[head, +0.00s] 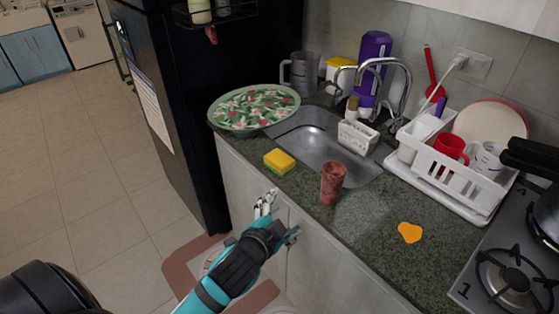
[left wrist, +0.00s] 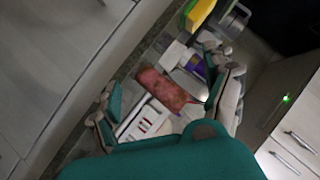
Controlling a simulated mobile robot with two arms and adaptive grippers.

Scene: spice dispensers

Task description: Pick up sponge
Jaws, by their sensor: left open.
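The sponge (head: 279,160), yellow on top with a green underside, lies on the dark stone counter near its front edge, left of the reddish cup. It also shows at the top edge of the left wrist view (left wrist: 200,13), partly cut off. My left gripper (head: 277,214) is in front of the counter's front edge, below the sponge in the head view, apart from it. In the left wrist view its fingers (left wrist: 160,75) are spread with nothing held between them. My right gripper is not in view.
The reddish cup (head: 333,183) stands near the counter edge, right of the sponge. A floral tray (head: 254,107) lies behind the sponge. The sink (head: 318,150), white dish rack (head: 440,180), orange patch (head: 410,232) and stove (head: 500,270) are further right. A black fridge (head: 190,120) stands left.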

